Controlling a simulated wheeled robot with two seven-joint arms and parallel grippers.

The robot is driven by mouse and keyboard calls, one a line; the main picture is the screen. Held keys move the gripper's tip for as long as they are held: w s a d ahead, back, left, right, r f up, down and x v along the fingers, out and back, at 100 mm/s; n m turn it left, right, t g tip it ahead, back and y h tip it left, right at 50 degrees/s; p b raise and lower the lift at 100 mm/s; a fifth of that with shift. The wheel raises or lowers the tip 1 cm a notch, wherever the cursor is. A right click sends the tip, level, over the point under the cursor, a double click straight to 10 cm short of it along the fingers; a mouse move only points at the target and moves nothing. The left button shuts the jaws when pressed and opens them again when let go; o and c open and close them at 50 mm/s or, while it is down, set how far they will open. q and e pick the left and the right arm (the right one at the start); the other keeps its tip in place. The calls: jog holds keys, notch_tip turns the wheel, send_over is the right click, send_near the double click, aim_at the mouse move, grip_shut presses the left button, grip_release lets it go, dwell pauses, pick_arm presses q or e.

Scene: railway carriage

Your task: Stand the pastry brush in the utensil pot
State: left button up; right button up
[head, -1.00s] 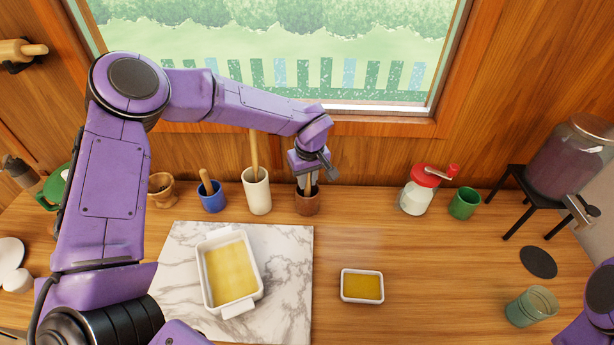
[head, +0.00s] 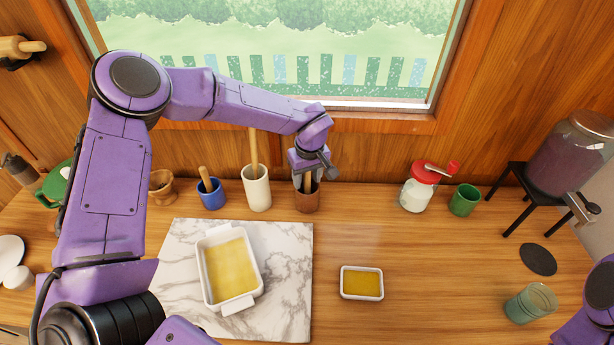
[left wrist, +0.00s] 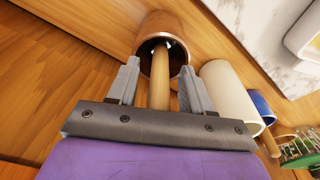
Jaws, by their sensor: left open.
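The pastry brush (left wrist: 159,88) shows as a wooden handle standing in the brown utensil pot (head: 307,203). Its bristle end is hidden inside the pot. In the left wrist view the handle runs into the mouth of the same pot (left wrist: 157,28). My left gripper (head: 307,184) is over the pot, pointing down. Its fingers (left wrist: 160,75) are open, one on each side of the handle, with gaps to it. My right gripper is out of view; only part of my right arm shows at the lower right edge.
Left of the brown pot stand a white pot (head: 257,192) and a blue pot (head: 211,198) with wooden handles. A baking dish (head: 226,308) sits on the marble board (head: 285,265). A small dish (head: 361,297) stands on open counter. A red-topped jar (head: 415,197) is to the right.

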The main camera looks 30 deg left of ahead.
pick_arm(q)
notch_tip(320, 180, up, 10)
jog(key=d+b, duration=0.1)
jog(key=b, duration=0.1)
jog(key=shift+s+r, duration=0.25)
jog(key=shift+s, duration=0.15)
